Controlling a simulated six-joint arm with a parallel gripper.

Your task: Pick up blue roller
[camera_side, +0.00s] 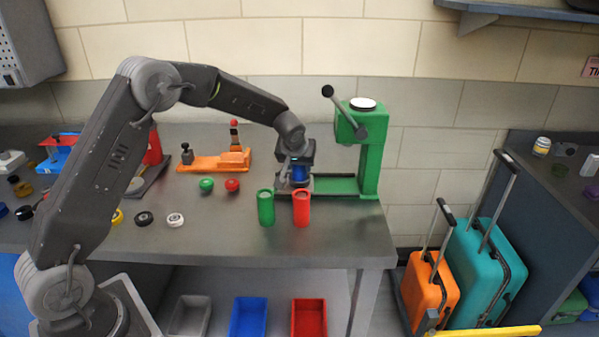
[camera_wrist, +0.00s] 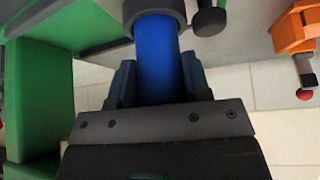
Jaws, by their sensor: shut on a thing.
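The blue roller (camera_wrist: 157,62) is an upright-looking blue cylinder between the two fingers of my gripper (camera_wrist: 157,85) in the wrist view. My gripper is shut on it. In the side view the blue roller (camera_side: 299,172) shows as a small blue patch below my wrist, partly hidden by my gripper (camera_side: 297,180). It is at the left end of the green press (camera_side: 372,150), close to its base. A dark grey ring (camera_wrist: 153,14) is at the far end of the roller in the wrist view. I cannot tell whether the roller touches the base.
A green cylinder (camera_side: 265,207) and a red cylinder (camera_side: 301,207) stand just in front of my gripper. The press lever (camera_side: 345,110) reaches up at the right. An orange fixture (camera_side: 215,161) and green and red knobs (camera_side: 232,185) lie left.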

